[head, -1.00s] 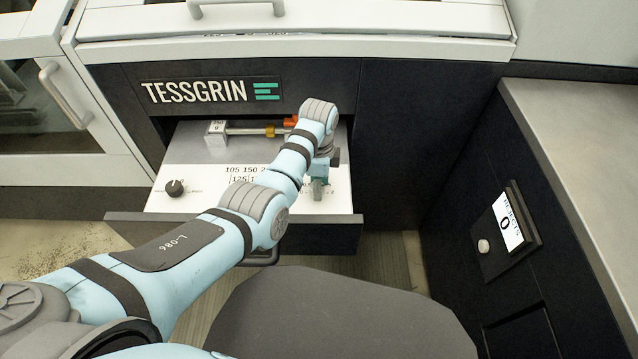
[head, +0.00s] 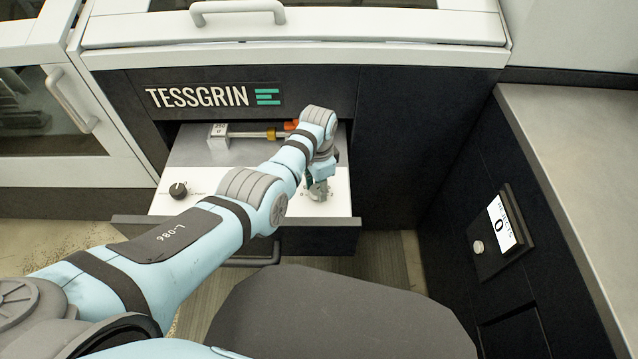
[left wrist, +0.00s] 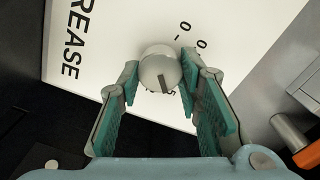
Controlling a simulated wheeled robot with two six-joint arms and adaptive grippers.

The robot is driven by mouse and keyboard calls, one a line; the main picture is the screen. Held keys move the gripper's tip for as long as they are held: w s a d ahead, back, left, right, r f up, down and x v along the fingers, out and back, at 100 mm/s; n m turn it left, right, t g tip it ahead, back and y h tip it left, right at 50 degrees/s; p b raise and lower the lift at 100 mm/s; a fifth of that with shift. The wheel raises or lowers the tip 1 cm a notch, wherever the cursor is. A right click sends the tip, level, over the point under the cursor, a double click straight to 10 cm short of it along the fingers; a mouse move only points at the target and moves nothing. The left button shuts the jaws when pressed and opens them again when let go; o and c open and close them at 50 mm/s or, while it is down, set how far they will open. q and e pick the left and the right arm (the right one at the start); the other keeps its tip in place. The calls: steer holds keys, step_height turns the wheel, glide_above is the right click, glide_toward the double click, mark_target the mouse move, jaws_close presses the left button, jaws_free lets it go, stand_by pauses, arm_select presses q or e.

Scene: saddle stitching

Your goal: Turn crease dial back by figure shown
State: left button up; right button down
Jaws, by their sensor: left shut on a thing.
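The crease dial (left wrist: 160,70) is a round pale grey knob with a dark pointer line, on a white panel (left wrist: 115,50) printed with "REASE" and scale figures. In the left wrist view my left gripper's (left wrist: 159,82) teal-padded fingers are shut on the dial, one on each side. In the head view my left gripper (head: 318,187) points down at the right part of the open drawer's white panel (head: 210,185); the dial there is mostly hidden by the gripper. The arm covers the printed figures on the panel. My right gripper is not in view.
A black knob (head: 178,190) sits at the panel's left. Behind it are a metal block (head: 218,137), a rod and an orange part (head: 291,126). A "REJECTS 0" display (head: 504,223) is on the dark cabinet at right. A grey worktop (head: 570,130) lies above it.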

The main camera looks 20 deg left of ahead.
mark_target(317, 188)
arm_select(q)
steer(key=n, duration=0.4)
steer(key=shift+w+a+n+p, duration=0.1)
steer(key=shift+n+p, duration=0.2)
steer(key=n, duration=0.4)
steer(key=shift+n, duration=0.4)
steer(key=o, duration=1.1)
steer(key=shift+o, duration=0.2)
step_height(317, 188, up, 12)
